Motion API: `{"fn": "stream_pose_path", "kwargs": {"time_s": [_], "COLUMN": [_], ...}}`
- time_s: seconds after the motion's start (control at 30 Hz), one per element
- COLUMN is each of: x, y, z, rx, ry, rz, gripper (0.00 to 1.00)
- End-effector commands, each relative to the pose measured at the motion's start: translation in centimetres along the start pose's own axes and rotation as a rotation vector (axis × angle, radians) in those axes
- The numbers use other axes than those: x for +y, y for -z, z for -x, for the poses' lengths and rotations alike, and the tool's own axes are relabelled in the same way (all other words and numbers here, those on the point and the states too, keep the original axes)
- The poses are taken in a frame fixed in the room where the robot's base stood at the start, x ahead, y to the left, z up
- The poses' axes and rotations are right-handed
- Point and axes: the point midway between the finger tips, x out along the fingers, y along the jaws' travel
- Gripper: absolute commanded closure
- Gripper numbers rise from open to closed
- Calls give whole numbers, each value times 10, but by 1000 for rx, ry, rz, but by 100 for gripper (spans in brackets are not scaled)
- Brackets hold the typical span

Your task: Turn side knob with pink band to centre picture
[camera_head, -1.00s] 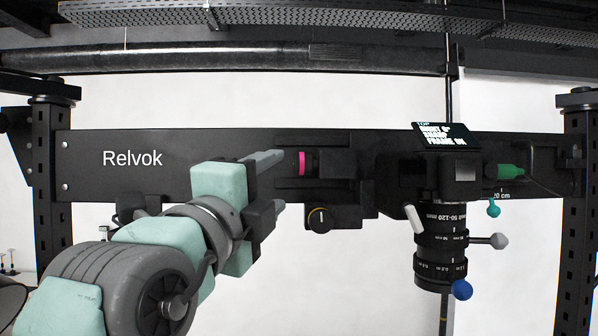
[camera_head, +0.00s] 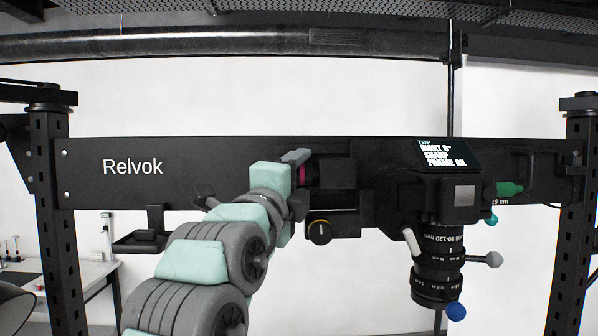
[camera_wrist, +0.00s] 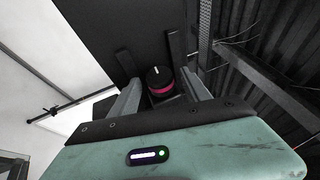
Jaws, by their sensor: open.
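The side knob (camera_wrist: 159,75) is black with a pink band (camera_wrist: 161,90) and a white mark on its face. In the head view the pink band (camera_head: 302,173) is partly hidden behind my gripper. My gripper (camera_head: 301,181) is open at the knob. In the wrist view its two fingers (camera_wrist: 160,79) stand on either side of the knob, with gaps seeming to show; contact cannot be told. The tilted screen (camera_head: 447,154) reads TOP, RIGHT with a small degree figure, SHARP, FRAME OK.
The lens (camera_head: 437,262) hangs at right with grey and blue knobs. A green plug (camera_head: 509,189) is farther right. The black beam (camera_head: 225,150) runs behind.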

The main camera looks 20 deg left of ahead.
Motion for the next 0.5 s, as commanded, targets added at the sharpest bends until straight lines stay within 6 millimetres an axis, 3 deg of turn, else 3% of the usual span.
{"fn": "stream_pose_path", "kwargs": {"time_s": [0.17, 0.5], "x": [0, 0], "y": [0, 0], "z": [0, 0], "rx": [0, 0], "ry": [1, 2], "rz": [0, 0], "gripper": [45, 73]}}
